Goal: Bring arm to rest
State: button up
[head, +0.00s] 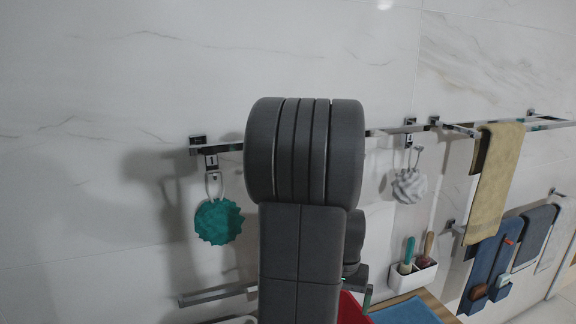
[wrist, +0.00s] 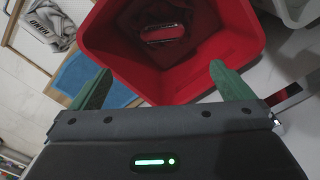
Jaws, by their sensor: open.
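My gripper (wrist: 160,85) is open in the wrist view, with its two green fingers spread apart and nothing between them. A red bin (wrist: 222,62) lies just beyond the fingertips, its open mouth facing the camera. A dark red object with a pale edge (wrist: 163,36) lies inside the bin; I cannot tell what it is. In the head view my grey arm fills the middle and hides most of the gripper. A bit of the red bin (head: 352,308) shows beside the arm at the bottom.
A rail on the marble wall carries a teal scrubber (head: 219,221), a white scrubber (head: 409,186) and a yellow towel (head: 493,180). A white holder (head: 421,272) with brushes and blue hanging organisers (head: 489,265) are at right. A blue mat (head: 405,311) lies below.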

notch_tip(320, 180, down, 6)
jog(key=shift+r+p, duration=1.6)
jog(key=shift+r, duration=0.5)
